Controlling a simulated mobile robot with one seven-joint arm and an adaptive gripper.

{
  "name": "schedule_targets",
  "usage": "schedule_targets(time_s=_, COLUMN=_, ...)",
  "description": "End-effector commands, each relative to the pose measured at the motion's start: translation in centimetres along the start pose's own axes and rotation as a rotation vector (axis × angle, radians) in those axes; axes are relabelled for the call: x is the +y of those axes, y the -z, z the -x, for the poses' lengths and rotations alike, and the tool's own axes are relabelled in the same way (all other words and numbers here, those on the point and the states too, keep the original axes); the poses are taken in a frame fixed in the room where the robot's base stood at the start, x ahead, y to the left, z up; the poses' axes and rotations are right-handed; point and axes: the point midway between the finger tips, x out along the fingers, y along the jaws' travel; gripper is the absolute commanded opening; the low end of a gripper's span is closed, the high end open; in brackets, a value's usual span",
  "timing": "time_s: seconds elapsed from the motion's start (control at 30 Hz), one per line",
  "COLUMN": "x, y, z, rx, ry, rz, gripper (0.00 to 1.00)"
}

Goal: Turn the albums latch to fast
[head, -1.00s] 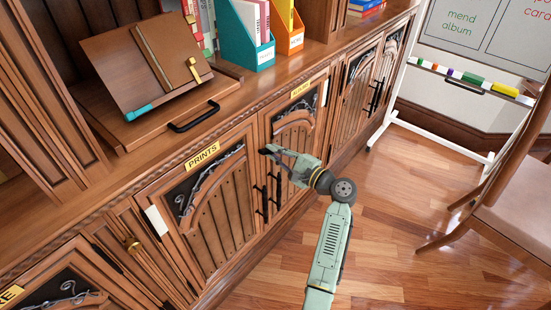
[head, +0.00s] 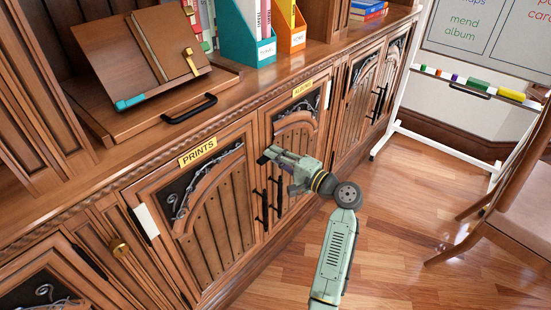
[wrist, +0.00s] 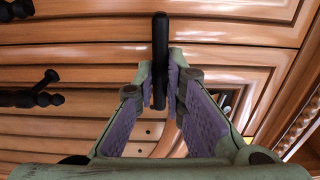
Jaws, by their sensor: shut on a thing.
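The albums door (head: 297,135) is the cabinet door under the yellow ALBUMS label (head: 303,88). My gripper (head: 268,157) is at this door's left edge, above the black door handles. In the wrist view my gripper (wrist: 174,85) is shut on a black bar (wrist: 160,45), which I take to be the albums latch. The bar stands upright in that view, across the door planks, between the purple finger pads. Its lower end is between the fingers. In the head view the fingers hide the latch, and I cannot read its setting.
Black upright handles (head: 262,207) sit just below my gripper; they also show at the left of the wrist view (wrist: 30,98). The PRINTS door (head: 215,215) is to the left. A chair (head: 500,215) and a whiteboard stand (head: 440,148) are to the right. Floor between is clear.

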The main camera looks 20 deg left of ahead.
Motion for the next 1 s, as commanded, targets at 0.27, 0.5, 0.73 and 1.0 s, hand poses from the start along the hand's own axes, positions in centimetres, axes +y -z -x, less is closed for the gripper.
schedule_targets(time_s=0.27, x=0.01, y=-0.01, z=-0.02, rx=0.0, ry=-0.001, rz=0.006, gripper=0.0)
schedule_targets(time_s=0.5, x=0.02, y=-0.01, z=-0.02, rx=0.0, ry=-0.001, rz=0.005, gripper=0.2)
schedule_targets(time_s=0.73, x=0.01, y=0.0, z=-0.01, rx=0.0, ry=-0.001, rz=0.004, gripper=0.31)
schedule_targets(time_s=1.0, x=0.02, y=0.02, z=0.3, rx=0.001, ry=0.0, rz=0.004, gripper=0.31)
